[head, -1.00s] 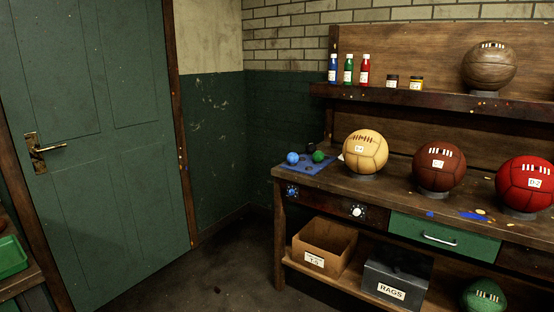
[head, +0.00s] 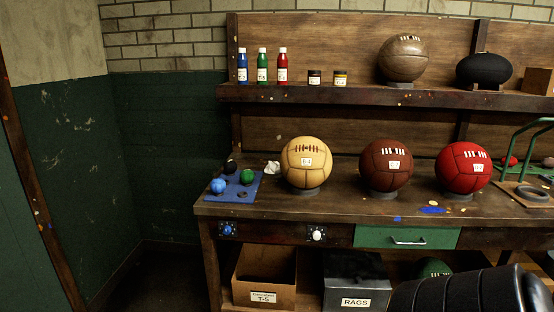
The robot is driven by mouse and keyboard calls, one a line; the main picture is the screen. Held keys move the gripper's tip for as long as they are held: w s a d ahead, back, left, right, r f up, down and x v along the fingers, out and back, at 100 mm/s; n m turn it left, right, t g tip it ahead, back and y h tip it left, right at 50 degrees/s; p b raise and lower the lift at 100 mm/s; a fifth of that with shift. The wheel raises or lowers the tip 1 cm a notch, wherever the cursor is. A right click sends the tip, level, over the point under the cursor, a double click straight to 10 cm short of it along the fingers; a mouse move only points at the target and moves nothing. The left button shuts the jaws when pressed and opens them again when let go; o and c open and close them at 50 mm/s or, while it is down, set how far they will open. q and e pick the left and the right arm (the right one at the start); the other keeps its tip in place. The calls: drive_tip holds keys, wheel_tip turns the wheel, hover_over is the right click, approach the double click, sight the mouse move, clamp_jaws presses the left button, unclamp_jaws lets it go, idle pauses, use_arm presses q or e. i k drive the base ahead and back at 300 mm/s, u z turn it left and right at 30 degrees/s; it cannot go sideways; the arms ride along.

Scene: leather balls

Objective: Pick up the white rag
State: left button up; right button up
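A small crumpled white thing, which looks like the white rag (head: 272,168), lies on the workbench (head: 340,207) between the blue mat and the tan ball, near the back. A dark box labelled RAGS (head: 357,290) stands on the shelf under the bench; I cannot see what is in it. A black ribbed part of my arm shows at the bottom right. Neither gripper's fingers are in view.
A blue mat (head: 243,195) with small blue, green and black balls lies left of the rag. The tan ball (head: 306,162), brown ball (head: 386,165) and red ball (head: 463,168) sit on stands along the bench. Bottles (head: 262,66) stand on the shelf above. A cardboard box (head: 264,278) is below.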

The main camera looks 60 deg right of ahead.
sight(271, 168)
drive_tip(key=z, duration=0.6)
drive_tip(key=i, duration=1.7)
drive_tip(key=z, duration=1.15)
